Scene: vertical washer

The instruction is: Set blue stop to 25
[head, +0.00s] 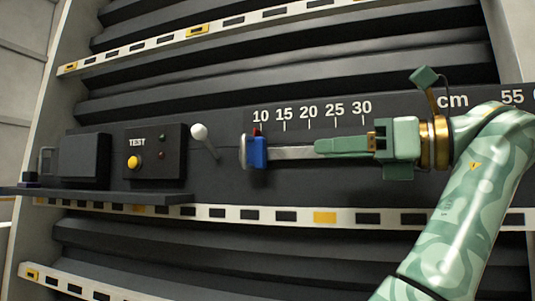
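The blue stop (258,152) sits near the left end of a silver rail (291,153), with a small red marker (257,132) on top. The red marker is under the 10 of the white-numbered scale (309,112); the 25 mark is farther right.
Left of the rail are a white-knobbed lever (199,132) and a dark panel with a yellow TEST button (134,162). A dark ledge (110,194) juts out below the panel. A perforated white strip (285,216) runs under the rail.

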